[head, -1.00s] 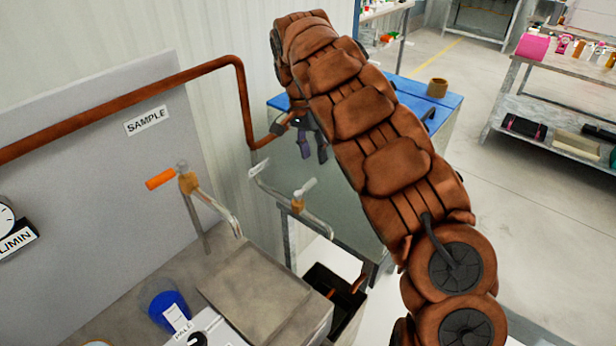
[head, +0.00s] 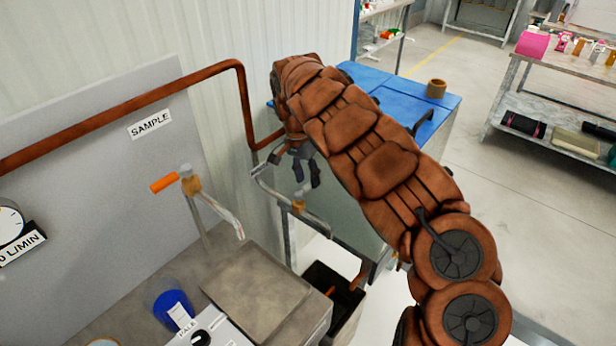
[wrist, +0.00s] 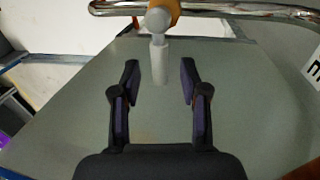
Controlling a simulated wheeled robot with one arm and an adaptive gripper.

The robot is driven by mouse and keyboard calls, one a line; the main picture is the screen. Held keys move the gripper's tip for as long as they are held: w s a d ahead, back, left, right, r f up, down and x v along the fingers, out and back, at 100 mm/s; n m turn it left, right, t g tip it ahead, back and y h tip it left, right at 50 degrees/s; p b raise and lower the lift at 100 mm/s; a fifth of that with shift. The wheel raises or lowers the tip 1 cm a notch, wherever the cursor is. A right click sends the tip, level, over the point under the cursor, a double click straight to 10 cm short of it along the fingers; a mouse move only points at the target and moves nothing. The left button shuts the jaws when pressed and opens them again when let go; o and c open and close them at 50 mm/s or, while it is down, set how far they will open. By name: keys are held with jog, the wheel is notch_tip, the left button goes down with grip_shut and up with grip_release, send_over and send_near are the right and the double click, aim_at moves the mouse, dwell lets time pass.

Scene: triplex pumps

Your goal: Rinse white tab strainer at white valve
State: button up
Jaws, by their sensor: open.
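The white valve is a white lever handle (wrist: 160,60) on a brass body with a chrome pipe (wrist: 235,10). In the wrist view the handle points down between my open fingers without visible contact. My gripper (wrist: 160,82) is open and empty, its fingers either side of the handle's lower end. I cannot make out the white tab strainer in either view.
An orange-handled valve (head: 178,183) stands left, by the SAMPLE sign (head: 150,124). A dark bin (head: 335,290) is under the valve. A brown pipe (head: 248,110) runs along the wall. A blue-topped cabinet (head: 440,105) stands behind.

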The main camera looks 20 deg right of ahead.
jog(key=shift+s+d+f, duration=0.1)
jog(key=shift+f, duration=0.45)
grip_shut()
dwell(0.4)
